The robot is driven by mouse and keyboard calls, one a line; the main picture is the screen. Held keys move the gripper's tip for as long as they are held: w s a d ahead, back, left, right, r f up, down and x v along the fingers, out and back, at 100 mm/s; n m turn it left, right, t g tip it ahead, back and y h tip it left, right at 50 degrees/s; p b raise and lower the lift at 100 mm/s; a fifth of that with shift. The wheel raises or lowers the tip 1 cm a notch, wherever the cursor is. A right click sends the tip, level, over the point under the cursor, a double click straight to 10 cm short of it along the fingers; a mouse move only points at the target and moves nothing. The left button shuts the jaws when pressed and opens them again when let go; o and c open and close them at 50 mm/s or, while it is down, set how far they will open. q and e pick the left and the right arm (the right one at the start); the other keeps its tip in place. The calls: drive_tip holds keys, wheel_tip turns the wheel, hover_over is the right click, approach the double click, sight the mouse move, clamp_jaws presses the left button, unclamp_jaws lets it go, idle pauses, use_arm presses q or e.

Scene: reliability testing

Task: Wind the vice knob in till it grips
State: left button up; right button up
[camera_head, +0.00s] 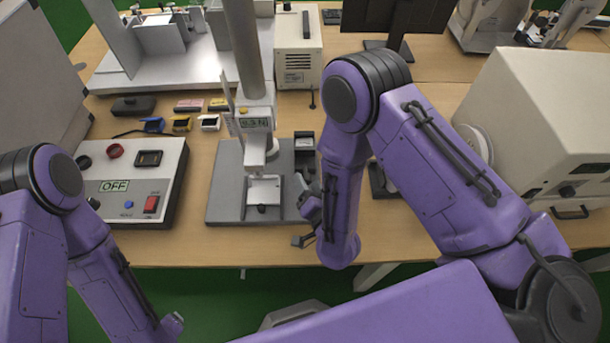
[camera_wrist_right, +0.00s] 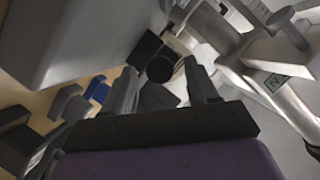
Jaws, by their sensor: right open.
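The small dark vice (camera_head: 304,146) stands at the right edge of the test stand's grey base plate. In the right wrist view its round black knob (camera_wrist_right: 160,68) shows in front of dark blocks, between and just past the fingertips. My right gripper (camera_head: 306,200) reaches in from the right beside the vice. In the wrist view my right gripper (camera_wrist_right: 162,84) has its two fingers apart, with a gap between them. I cannot tell whether either finger touches the knob. My left gripper (camera_head: 173,324) is low at the left, mostly hidden by its arm, away from the vice.
The test stand's column and gauge (camera_head: 254,118) rise left of the vice, over a white fixture (camera_head: 264,190). A control box (camera_head: 130,180) reading OFF stands farther left. A beige machine (camera_head: 545,125) stands at the right. Bare table (camera_head: 200,240) lies along the front edge.

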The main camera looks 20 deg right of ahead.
drive_tip(key=shift+x, duration=1.15)
drive_tip(key=shift+w, duration=0.3)
drive_tip(key=shift+s+a, duration=0.1)
drive_tip(key=c, duration=1)
drive_tip(key=shift+f+m+t+y+b, duration=0.45)
drive_tip(key=shift+m+b, duration=0.25)
drive_tip(key=shift+b, duration=0.55)
drive_tip(key=shift+c, duration=0.2)
drive_tip(key=shift+r+m+b, duration=0.15)
drive_tip(key=shift+m+b, duration=0.2)
drive_tip(key=shift+m, duration=0.05)
drive_tip(key=shift+r+t+y, duration=0.2)
drive_tip(key=shift+t+y, duration=0.05)
drive_tip(key=shift+r, duration=0.1)
